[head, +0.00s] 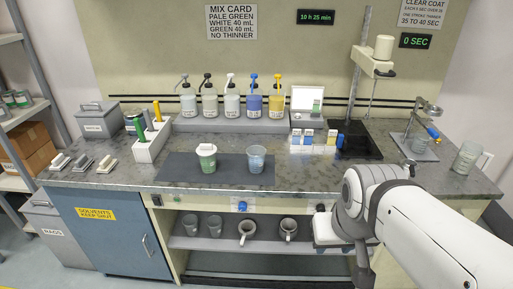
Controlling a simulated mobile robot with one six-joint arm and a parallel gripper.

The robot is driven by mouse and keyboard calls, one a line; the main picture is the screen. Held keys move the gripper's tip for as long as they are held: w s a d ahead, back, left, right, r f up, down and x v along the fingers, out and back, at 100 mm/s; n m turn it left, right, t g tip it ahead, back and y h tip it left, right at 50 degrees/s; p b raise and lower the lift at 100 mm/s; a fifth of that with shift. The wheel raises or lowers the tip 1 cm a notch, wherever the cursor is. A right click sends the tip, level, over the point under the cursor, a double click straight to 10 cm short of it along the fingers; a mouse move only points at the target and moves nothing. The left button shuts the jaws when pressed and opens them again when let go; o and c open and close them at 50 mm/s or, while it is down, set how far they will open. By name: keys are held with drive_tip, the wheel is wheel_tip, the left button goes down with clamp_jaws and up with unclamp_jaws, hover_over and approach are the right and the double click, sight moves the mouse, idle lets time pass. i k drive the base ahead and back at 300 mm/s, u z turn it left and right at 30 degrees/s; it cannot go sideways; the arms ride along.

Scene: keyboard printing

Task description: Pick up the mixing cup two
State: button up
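Two cups stand upright on a dark mat (232,181) on the counter. The left cup (208,167) has green contents and a white top. The right cup (256,160) is clear and bluish, with a pale label too small to read. I cannot tell which is mixing cup two. My gripper (328,230) is at the end of my white arm, in front of the counter's front edge, to the right of and below both cups. It is apart from both cups. Its fingers are not clear enough to show whether they are open.
Pump bottles (231,99) line a raised shelf behind the mat. A white rack (152,138) with coloured handles stands to the left. Small labelled containers (308,139) and a black tray (358,146) lie to the right. Another clear cup (466,157) stands far right. More cups sit below the counter.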

sight(255, 154)
drive_tip(key=z, duration=0.05)
drive_tip(key=i, duration=1)
drive_tip(key=u, duration=0.05)
